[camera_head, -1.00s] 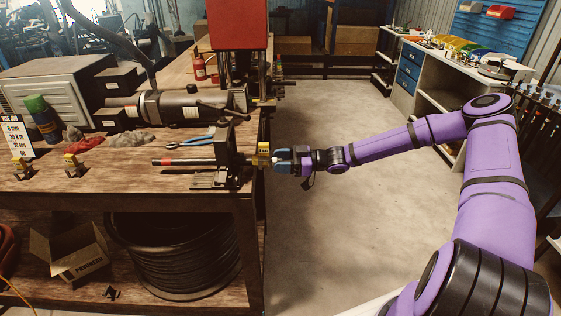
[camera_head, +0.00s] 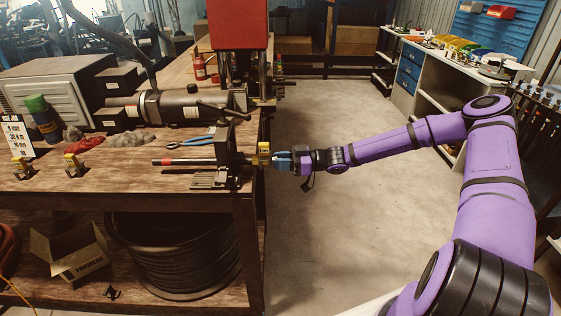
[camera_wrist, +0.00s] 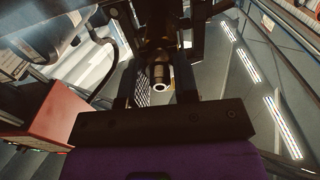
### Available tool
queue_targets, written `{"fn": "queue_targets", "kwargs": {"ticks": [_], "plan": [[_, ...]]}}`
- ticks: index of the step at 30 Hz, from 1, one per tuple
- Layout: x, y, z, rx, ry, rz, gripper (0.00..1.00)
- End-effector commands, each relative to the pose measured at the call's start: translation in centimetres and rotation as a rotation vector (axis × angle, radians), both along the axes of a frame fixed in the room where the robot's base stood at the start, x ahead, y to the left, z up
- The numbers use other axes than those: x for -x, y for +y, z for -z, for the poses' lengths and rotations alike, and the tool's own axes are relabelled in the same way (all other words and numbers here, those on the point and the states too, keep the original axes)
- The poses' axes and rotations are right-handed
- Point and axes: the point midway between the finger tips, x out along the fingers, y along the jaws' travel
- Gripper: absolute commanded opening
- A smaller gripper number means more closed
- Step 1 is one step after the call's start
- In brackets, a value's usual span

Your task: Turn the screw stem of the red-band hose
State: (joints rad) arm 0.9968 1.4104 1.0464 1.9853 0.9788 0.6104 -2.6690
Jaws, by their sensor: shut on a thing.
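The black hose with a red band (camera_head: 166,161) lies level across the left bench, held in a dark vise (camera_head: 226,155) near the bench's right edge. Its right end points out toward my gripper (camera_head: 274,161). My gripper reaches in from the right and is shut on the screw stem, which is mostly hidden by the fingers in the head view. In the wrist view a round, hollow metal stem end (camera_wrist: 161,87) shows between the dark fingers, roughly in line with my gripper. A yellow piece (camera_head: 264,149) stands right beside the fingertips.
Blue-handled pliers (camera_head: 190,141), a red rag (camera_head: 84,145) and small yellow-topped stands (camera_head: 73,165) lie on the bench. A red machine (camera_head: 238,25) rises behind. A hose coil (camera_head: 175,255) sits on the lower shelf.

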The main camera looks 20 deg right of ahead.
Motion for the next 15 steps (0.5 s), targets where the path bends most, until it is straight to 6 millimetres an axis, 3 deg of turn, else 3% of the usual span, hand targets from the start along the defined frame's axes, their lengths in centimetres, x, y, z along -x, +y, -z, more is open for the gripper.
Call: {"fn": "queue_targets", "kwargs": {"ticks": [15], "plan": [[-0.07,-0.09,-0.03,-0.140,0.429,0.002,0.04]]}}
